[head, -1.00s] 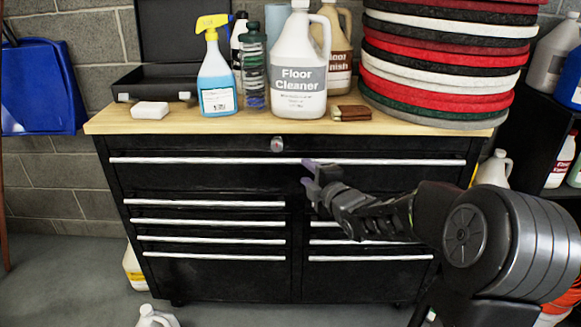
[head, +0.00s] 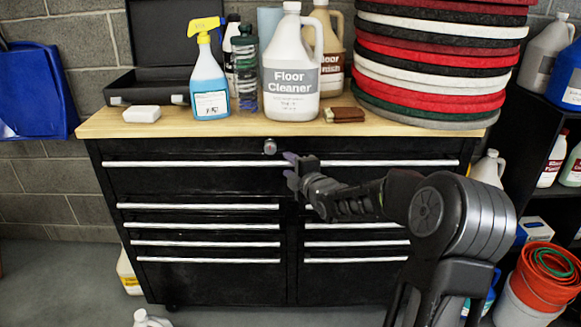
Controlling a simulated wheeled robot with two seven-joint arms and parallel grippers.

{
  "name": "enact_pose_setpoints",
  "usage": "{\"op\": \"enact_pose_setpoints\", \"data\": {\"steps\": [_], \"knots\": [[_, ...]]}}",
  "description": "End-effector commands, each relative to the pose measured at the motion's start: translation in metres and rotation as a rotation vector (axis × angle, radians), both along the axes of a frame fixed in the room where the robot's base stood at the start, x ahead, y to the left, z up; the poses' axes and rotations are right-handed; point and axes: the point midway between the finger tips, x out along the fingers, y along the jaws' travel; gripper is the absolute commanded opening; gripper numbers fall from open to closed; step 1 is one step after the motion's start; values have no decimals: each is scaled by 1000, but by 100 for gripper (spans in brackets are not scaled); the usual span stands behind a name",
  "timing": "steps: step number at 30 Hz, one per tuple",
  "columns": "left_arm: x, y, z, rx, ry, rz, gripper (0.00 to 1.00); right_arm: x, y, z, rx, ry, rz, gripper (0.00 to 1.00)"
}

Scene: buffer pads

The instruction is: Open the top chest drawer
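The black tool chest has a wide top drawer (head: 200,180) with a long silver handle bar (head: 190,164) across its upper edge. The drawer front looks flush with the chest, so the drawer appears shut. My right gripper (head: 286,165) is in front of the middle of this handle, its fingers pointing left and apart, one above the other. It covers a short part of the bar; whether it touches the bar cannot be told. My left gripper is not in view.
On the wooden top (head: 170,124) stand a spray bottle (head: 210,88), a floor cleaner jug (head: 291,70), a white block (head: 141,114) and stacked pads (head: 430,70). Smaller drawers lie below.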

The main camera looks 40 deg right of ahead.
Motion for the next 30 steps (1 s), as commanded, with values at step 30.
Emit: {"op": "enact_pose_setpoints", "data": {"steps": [30], "knots": [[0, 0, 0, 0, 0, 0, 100, 0, 0, -1, 0, 1, 0, 0]]}}
